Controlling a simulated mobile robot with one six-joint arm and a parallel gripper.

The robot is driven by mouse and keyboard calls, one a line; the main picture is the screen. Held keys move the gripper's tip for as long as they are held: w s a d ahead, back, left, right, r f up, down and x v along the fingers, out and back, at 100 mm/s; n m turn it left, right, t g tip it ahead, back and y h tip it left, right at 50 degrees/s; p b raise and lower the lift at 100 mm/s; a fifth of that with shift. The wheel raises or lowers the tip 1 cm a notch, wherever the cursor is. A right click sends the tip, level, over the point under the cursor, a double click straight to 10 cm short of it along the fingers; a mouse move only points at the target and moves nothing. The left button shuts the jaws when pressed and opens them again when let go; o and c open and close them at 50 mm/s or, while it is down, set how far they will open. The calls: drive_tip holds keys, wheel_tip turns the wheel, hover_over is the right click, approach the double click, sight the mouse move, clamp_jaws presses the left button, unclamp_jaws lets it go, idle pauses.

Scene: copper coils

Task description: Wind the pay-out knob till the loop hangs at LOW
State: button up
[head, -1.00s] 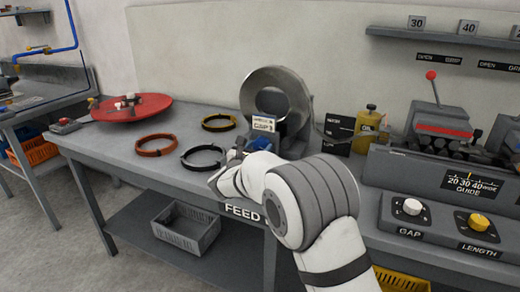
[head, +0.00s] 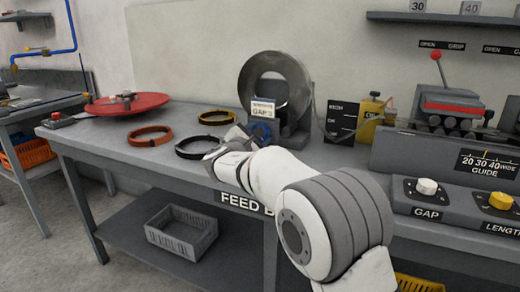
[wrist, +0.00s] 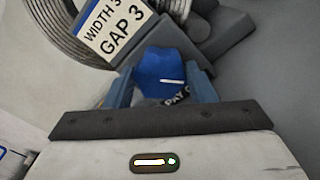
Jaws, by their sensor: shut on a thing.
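The blue pay-out knob (wrist: 163,68) has a white mark on its face and sits below the coil holder. My gripper (wrist: 160,88) is shut on it, one blue finger on each side; dark lettering under it is partly covered. In the head view the knob (head: 261,131) shows just beyond my gripper (head: 247,137). The big metal coil (head: 246,82) stands upright behind, with a WIDTH / GAP 3 card (wrist: 113,27). A thin strip (head: 329,133) sags from the coil towards the machine, past a black level board (head: 342,112). Its exact lowest point against the marks is hard to read.
A yellow can (head: 369,116) stands beside the board. GAP (head: 427,187) and LENGTH (head: 500,201) knobs are at right. A grey crate (head: 182,231) sits below.

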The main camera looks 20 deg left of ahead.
drive_tip(key=shift+d+f+m+b, duration=0.1)
drive_tip(key=shift+m+b, duration=1.4)
drive_tip(key=shift+b, duration=0.3)
drive_tip(key=o, duration=1)
drive_tip(key=s, duration=0.5)
drive_tip(key=s+p, duration=0.1)
drive_tip(key=s, duration=0.1)
drive_tip(key=shift+s+a, duration=0.35)
drive_tip(key=shift+s, duration=0.05)
